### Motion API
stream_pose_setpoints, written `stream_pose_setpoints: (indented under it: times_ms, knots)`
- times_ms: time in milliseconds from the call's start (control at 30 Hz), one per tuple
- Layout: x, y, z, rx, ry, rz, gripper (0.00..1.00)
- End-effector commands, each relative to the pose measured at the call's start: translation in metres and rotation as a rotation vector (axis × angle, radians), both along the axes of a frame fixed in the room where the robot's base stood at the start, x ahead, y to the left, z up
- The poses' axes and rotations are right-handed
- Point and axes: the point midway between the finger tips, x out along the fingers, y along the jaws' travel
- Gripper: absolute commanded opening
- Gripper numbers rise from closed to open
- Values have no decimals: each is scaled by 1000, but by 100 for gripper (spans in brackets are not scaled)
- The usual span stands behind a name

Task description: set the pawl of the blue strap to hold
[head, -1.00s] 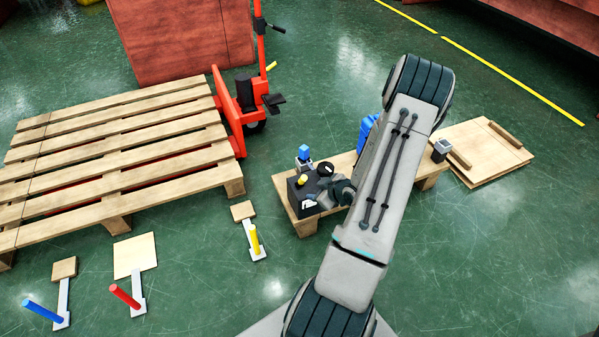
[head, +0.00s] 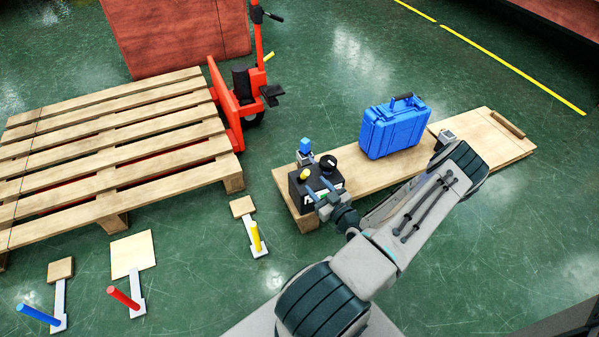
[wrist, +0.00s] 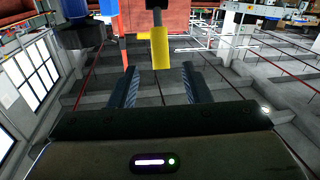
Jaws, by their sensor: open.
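A small grey fitting with a blue block on top (head: 305,148) stands at the left end of the long wooden board, behind the black box (head: 298,192). I take it for the blue strap's pawl, but its setting cannot be made out. No blue strap is clearly visible. The box carries a yellow knob (head: 304,175) and a black knob. My gripper (head: 325,196) is open at the box's front right. In the wrist view, a yellow piece (wrist: 160,48) shows beyond and between the open fingers (wrist: 160,88), apparently untouched. A blue block (wrist: 104,8) shows at the upper left.
A blue case (head: 392,130) stands upright on the wooden board (head: 350,172). A second grey fitting (head: 447,137) sits right of it. A pallet (head: 110,150) and red pallet jack (head: 229,105) stand left. Levers with yellow, red and blue handles lie on the floor in front.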

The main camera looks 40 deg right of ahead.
Motion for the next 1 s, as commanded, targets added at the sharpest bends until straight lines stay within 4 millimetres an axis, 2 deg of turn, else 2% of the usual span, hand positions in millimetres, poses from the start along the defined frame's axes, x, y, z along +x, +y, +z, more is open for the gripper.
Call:
stream_pose_setpoints:
  times_ms: [33, 200, 400, 600, 867, 967, 1000]
  knots:
    - [12, 0, -2, -1, -4, 2, 43]
    - [48, -2, -2, -1, -2, 2, 43]
    - [79, -4, -2, -1, 1, 5, 43]
    - [92, -4, 0, 0, 0, 5, 43]
    - [93, -4, 0, 0, 2, 6, 43]
    - [93, -3, 0, 0, 2, 6, 18]
    - [93, -3, 0, 0, 2, 6, 7]
